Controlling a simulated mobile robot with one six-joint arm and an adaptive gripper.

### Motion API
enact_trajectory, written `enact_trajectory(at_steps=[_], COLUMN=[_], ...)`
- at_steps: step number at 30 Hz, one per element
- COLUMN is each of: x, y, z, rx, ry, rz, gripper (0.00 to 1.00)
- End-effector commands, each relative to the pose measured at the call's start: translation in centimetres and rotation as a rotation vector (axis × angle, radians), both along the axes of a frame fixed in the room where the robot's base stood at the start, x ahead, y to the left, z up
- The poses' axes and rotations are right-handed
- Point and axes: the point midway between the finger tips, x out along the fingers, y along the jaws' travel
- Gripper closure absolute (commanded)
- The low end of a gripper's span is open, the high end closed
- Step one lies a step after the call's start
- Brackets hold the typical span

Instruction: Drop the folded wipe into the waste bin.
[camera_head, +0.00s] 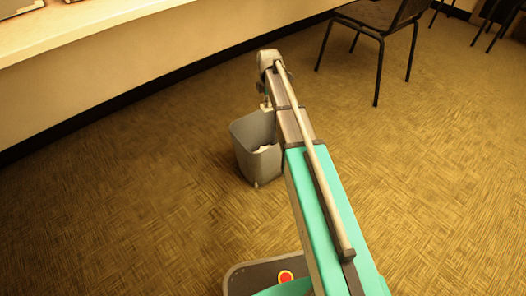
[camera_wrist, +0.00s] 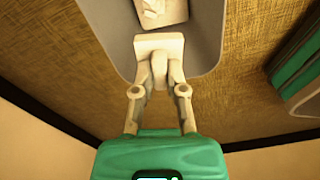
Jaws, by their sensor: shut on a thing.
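My gripper (camera_wrist: 160,72) is shut on the folded wipe (camera_wrist: 158,44), a pale off-white pad seen at the fingertips in the wrist view. The grey waste bin (camera_wrist: 208,40) lies behind the wipe in that view, and the wipe overlaps its opening. In the head view the bin (camera_head: 245,160) stands upright on the floor, left of my arm. The end of my arm is over the bin's far side, where my gripper is small and partly hidden. The wipe's exact height above the rim is hard to tell.
A white crumpled or folded item (camera_wrist: 163,12) lies inside the bin. A pale counter (camera_head: 120,35) runs along the wall at upper left. A dark chair (camera_head: 375,30) stands at upper right. The patterned floor around the bin is mostly clear.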

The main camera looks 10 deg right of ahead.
Motion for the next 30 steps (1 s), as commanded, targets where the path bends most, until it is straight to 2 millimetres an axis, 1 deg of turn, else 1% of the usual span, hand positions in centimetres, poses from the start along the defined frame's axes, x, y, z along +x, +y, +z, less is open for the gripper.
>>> enact_trajectory(at_steps=[8,14,20,30], x=[0.0,0.0,0.0,0.0], y=[0.0,0.0,0.0,0.0], z=[0.0,-0.6,-1.9,-4.6], rx=[0.0,0.0,0.0,0.0], ry=[0.0,0.0,0.0,0.0], rz=[0.0,0.0,0.0,0.0], gripper=[1.0,1.0,1.0,1.0])
